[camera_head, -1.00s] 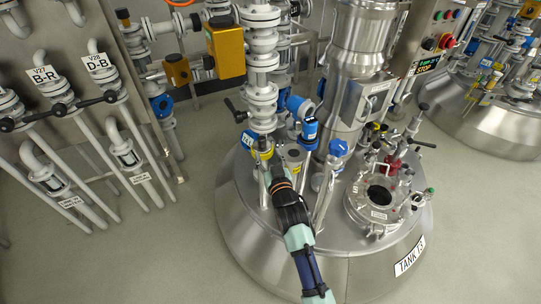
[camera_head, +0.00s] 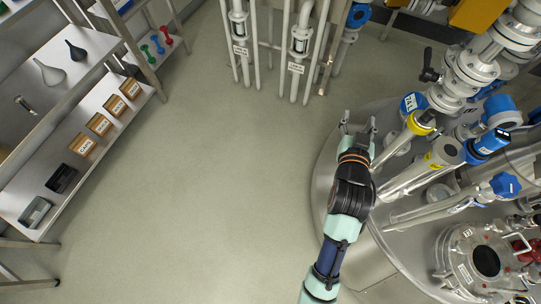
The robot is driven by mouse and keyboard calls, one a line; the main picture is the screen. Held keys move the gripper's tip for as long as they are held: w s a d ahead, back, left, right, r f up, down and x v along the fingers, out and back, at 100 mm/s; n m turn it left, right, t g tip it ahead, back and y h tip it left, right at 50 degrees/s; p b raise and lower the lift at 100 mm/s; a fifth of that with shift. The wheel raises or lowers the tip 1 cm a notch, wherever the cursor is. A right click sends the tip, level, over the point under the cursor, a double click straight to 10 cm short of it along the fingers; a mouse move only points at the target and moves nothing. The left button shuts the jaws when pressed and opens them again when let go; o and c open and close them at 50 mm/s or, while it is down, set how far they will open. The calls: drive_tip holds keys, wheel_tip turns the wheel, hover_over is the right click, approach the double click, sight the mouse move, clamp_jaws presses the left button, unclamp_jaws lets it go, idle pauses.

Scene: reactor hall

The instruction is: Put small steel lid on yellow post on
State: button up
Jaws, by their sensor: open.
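On the steel tank top at the right, a slanting steel post (camera_head: 398,148) has a yellow collar (camera_head: 421,124) at its upper end. A second, thicker post (camera_head: 418,172) beside it has a yellow label near its grey top. I cannot tell whether a lid sits on either, and I cannot pick out a small steel lid in this view. My gripper (camera_head: 358,122) is open with its two fingers apart. It appears over the tank's left edge, left of the yellow-collared post, with nothing visible between the fingers.
The tank top (camera_head: 340,165) is crowded with pipes, blue-capped fittings (camera_head: 505,185) and an open round hatch (camera_head: 487,262). A steel shelf (camera_head: 85,150) at the left holds funnels, small boxes and coloured items. Clear floor lies between shelf and tank.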

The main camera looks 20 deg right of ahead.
drive_tip(key=s+a+r+n+y, duration=0.1)
drive_tip(key=s+a+n+y, duration=0.1)
drive_tip(key=a, duration=0.8)
drive_tip(key=s+a+r+n+y, duration=0.1)
drive_tip(key=s+a+n+y, duration=0.1)
drive_tip(key=a, duration=0.8)
drive_tip(key=s+a+r+n+y, duration=0.2)
drive_tip(key=a+y, duration=0.2)
drive_tip(key=a, duration=0.7)
drive_tip(key=shift+n+y, duration=0.3)
